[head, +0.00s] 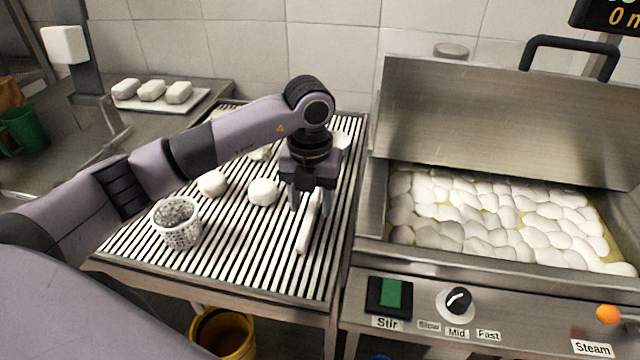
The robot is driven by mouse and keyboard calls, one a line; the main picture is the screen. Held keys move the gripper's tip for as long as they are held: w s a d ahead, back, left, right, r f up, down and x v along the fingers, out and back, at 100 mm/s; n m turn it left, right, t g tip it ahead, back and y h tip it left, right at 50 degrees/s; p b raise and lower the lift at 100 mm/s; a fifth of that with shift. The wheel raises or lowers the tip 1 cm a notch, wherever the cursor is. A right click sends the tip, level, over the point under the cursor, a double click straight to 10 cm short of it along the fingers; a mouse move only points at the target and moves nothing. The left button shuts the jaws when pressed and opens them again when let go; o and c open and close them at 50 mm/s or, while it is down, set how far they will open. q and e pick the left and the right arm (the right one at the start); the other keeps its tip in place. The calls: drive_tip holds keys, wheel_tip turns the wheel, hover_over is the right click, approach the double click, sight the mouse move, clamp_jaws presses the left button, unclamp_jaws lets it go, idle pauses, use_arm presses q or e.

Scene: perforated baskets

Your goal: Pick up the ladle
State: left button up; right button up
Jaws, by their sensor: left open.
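A long pale handle (304,236), which looks like the ladle's, lies on the slatted rack and points toward its front edge. Its far part is hidden behind my left gripper (310,206). A whitish shape (342,141) shows behind the gripper; I cannot tell if it is the ladle's bowl. My left gripper points down over the handle, with its fingers open on either side of it. I cannot tell whether the fingers touch it. My right gripper is out of view.
A white perforated basket (178,224) and white lumps (263,191) sit on the slatted rack (240,262) to the left. At right stands an open steel cooker (450,262) full of white pieces, its lid (500,120) raised. A yellow bucket (222,338) is below.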

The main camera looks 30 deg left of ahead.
use_arm(q)
drive_tip(key=shift+f, duration=0.85)
clamp_jaws()
